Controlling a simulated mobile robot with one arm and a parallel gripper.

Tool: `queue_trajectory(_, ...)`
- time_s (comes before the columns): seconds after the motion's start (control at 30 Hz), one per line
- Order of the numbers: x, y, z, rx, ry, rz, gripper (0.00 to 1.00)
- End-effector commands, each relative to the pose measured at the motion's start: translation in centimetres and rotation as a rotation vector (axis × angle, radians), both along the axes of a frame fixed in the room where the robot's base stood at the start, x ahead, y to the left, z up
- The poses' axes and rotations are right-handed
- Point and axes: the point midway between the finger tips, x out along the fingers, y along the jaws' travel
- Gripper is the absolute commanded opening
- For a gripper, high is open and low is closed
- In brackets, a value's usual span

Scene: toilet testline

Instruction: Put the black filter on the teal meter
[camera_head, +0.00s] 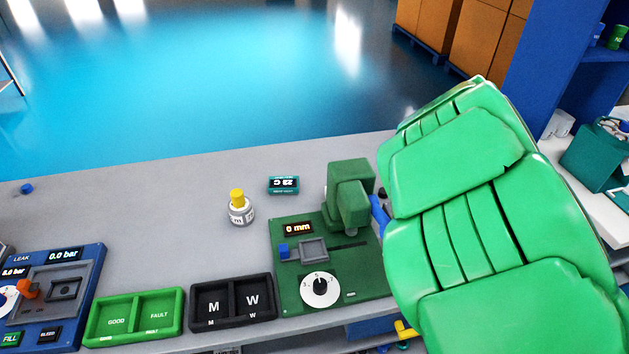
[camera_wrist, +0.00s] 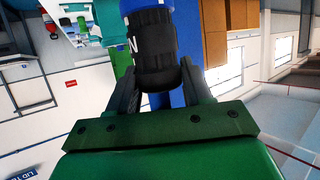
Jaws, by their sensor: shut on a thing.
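A black cylinder with a white letter, which looks like the black filter (camera_wrist: 152,45), shows in the wrist view. My gripper (camera_wrist: 158,78) is shut on it, with one dark finger on each side. Blue shows at its far end, and I cannot tell whether that belongs to it. A small teal meter (camera_head: 283,185) with a dark display lies on the grey bench in the head view, left of the green press. My green arm covers the right of the head view and hides the gripper and filter there.
The green press (camera_head: 350,195) stands between the teal meter and my arm. A white jar with a yellow top (camera_head: 240,208) stands left of the meter. In front are a black M/W tray (camera_head: 232,302), a green GOOD/FAULT tray (camera_head: 135,318) and a blue leak tester (camera_head: 55,295).

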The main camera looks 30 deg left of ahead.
Motion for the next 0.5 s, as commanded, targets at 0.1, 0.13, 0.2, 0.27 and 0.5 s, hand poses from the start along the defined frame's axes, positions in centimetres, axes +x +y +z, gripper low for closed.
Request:
queue_trajectory(0.1, 0.1, 0.0, 1.9, 0.002, -0.004, 0.001, 0.18)
queue_trajectory(0.13, 0.1, 0.0, 2.4, 0.001, -0.006, 0.001, 0.18)
queue_trajectory(0.2, 0.1, 0.1, 3.4, 0.002, -0.007, 0.001, 0.18)
queue_trajectory(0.27, 0.1, 0.1, 4.1, 0.002, -0.005, 0.001, 0.18)
queue_trajectory(0.5, -0.2, 2.1, 5.3, -0.003, 0.000, 0.042, 0.18)
